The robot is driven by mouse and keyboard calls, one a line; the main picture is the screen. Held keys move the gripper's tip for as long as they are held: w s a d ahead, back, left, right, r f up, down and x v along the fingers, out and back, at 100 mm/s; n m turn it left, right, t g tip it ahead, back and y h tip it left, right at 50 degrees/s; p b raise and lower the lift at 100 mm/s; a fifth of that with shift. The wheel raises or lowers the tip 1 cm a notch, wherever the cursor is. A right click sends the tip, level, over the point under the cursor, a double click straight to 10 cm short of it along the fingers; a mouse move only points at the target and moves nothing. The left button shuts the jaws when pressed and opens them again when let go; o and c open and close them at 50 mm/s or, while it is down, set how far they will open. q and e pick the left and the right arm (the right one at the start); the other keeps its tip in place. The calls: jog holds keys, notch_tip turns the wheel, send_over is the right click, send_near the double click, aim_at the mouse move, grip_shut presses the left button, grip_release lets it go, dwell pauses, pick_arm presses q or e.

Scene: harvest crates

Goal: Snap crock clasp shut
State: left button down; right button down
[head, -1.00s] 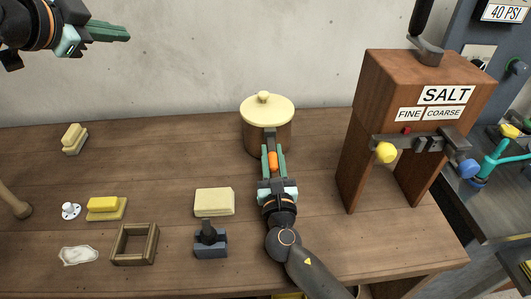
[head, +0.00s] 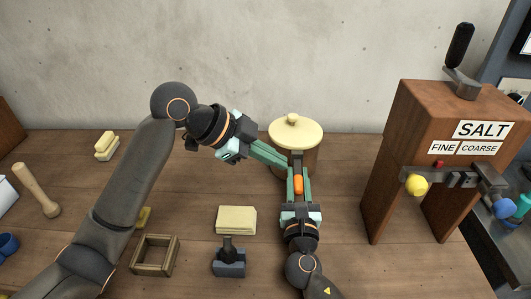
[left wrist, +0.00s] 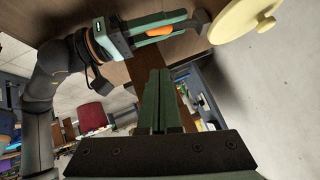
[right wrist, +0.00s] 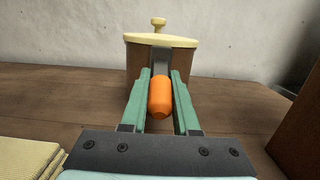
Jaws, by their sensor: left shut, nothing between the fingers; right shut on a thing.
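The crock (head: 311,160) is brown with a cream lid (head: 295,132) and stands on the table; it also shows in the right wrist view (right wrist: 140,68). Its clasp is a dark bar on the near side with an orange handle (right wrist: 161,98). My right gripper (head: 299,178) is shut on the orange handle, one finger on each side. My left gripper (head: 288,166) is shut and empty, its fingertips beside the crock's near left side, close to the clasp. In the left wrist view the lid (left wrist: 243,18) is at the upper right. I cannot tell whether the left fingertips touch the crock.
The wooden salt dispenser (head: 430,130) stands to the right. Cream blocks (head: 236,220), a dark stamp-like tool (head: 229,262), a wooden frame (head: 155,255) and a wooden mallet (head: 37,190) lie to the left.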

pick_arm(q)
jog(key=w+d+f, duration=0.2)
jog(key=d+f, duration=0.1)
jog(key=f, duration=0.4)
jog(key=shift+w+d+f, duration=0.15)
jog(key=shift+w+d, duration=0.1)
jog(key=shift+d, duration=0.05)
